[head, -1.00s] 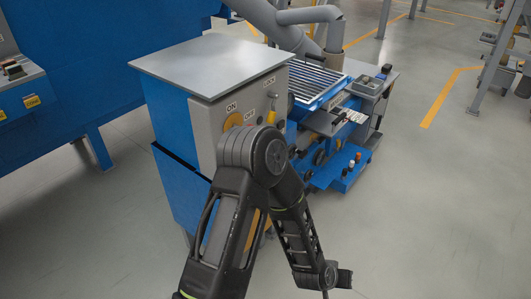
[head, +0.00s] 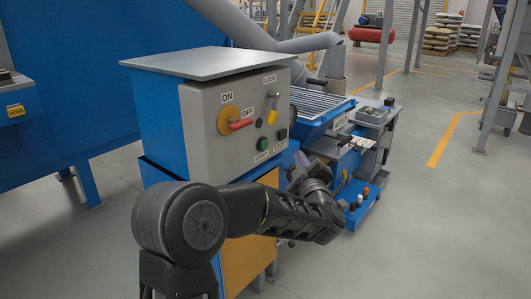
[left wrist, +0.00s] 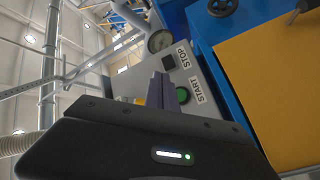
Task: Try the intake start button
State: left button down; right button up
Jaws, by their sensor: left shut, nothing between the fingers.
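The grey control panel (head: 205,127) is on the front of a blue cabinet. Its green START button (head: 262,144) is low on the panel, with the dark STOP button (head: 282,134) to its right. In the left wrist view the START button (left wrist: 182,95) shows just right of my fingers, and the STOP button (left wrist: 168,61) lies beyond them. My left gripper (head: 298,164) is to the right of and below the START button, partly hidden by my wrist. Its fingers (left wrist: 161,78) are shut and empty, apart from the button as far as I can see. My right gripper is out of view.
A yellow switch with a red handle (head: 241,125) sits above START, its handle pointing right. A yellow padlock (head: 272,116) hangs beside it. A gauge (left wrist: 159,40) shows past STOP. A blue machine with a slatted top (head: 318,104) stands right of the cabinet. Floor at right is clear.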

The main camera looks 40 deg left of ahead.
aim_at(264, 145)
pick_arm(q)
jog(key=shift+a, duration=0.1)
jog(key=a, duration=0.8)
jog(key=shift+a+b, duration=0.3)
jog(key=shift+a, duration=0.1)
dwell(1.9)
jog(key=shift+a, duration=0.3)
jog(key=shift+s+a+b, duration=0.1)
jog(key=shift+a+b, duration=0.25)
jog(key=shift+a, duration=0.15)
dwell(1.0)
jog(key=shift+d, duration=0.9)
jog(key=shift+d, duration=0.1)
